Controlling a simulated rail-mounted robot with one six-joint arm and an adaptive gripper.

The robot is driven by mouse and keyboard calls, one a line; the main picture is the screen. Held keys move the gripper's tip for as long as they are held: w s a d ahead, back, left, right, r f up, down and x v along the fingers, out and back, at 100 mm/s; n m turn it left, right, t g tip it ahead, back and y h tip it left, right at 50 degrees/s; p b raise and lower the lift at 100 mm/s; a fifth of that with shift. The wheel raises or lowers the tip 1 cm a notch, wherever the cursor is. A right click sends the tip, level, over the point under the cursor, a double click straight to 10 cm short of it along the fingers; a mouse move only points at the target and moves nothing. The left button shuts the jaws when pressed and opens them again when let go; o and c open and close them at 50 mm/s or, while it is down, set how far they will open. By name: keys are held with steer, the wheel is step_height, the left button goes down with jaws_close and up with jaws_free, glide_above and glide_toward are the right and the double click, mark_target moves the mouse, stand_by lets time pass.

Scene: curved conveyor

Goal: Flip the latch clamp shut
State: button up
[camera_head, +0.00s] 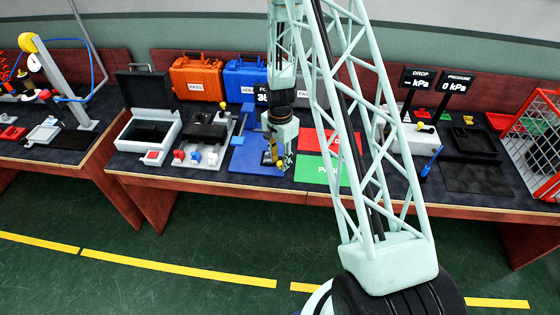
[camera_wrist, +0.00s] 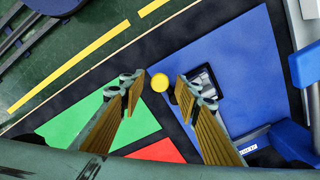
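In the head view my gripper (camera_head: 276,160) hangs over the blue mat (camera_head: 245,163) and hides most of the clamp.
Right of the mat in the head view lie a green panel (camera_head: 312,170) and a red panel (camera_head: 345,140). A blue stand (camera_head: 238,139) is close to the left of my gripper. Orange (camera_head: 200,72) and blue (camera_head: 246,68) cases stand at the back.

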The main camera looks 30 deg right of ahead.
steer(key=shift+c, duration=0.2)
steer(key=c, duration=0.8)
steer(key=shift+w+a+m, duration=0.1)
steer(key=shift+m, duration=0.2)
steer(key=shift+a+m+b, duration=0.15)
steer(key=shift+m+b, duration=0.35)
steer(key=shift+b, duration=0.1)
steer(key=shift+w, duration=0.1)
steer(key=o, duration=0.8)
steer(key=shift+o, duration=0.2)
steer(key=shift+r, duration=0.1)
